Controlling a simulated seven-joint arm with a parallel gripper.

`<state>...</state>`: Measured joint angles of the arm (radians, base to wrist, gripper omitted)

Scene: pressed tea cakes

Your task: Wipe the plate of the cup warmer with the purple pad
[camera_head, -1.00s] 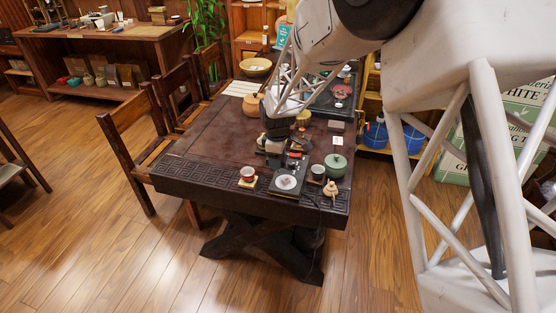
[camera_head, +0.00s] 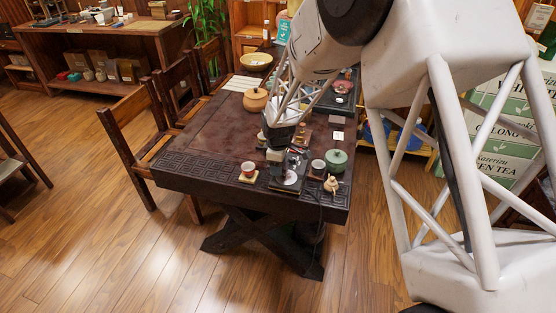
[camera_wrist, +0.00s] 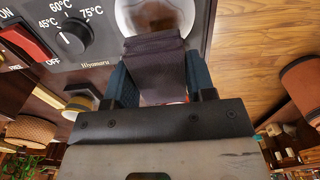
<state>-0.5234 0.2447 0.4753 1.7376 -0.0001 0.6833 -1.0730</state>
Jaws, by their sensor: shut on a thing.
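My gripper (camera_head: 277,155) is shut on the purple pad (camera_wrist: 160,62), which hangs between its blue fingers. The cup warmer (camera_wrist: 95,40) is a dark box with a temperature dial, a red switch and a round metal plate (camera_wrist: 158,8). In the wrist view the pad overlaps the lower part of the plate, and I cannot tell whether they touch. In the head view the warmer's pale plate (camera_head: 291,178) shows near the table's front edge, just right of and below my gripper. The pad is too small to make out there, and my gripper hides part of the warmer.
The table's left middle (camera_head: 205,130) is clear.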

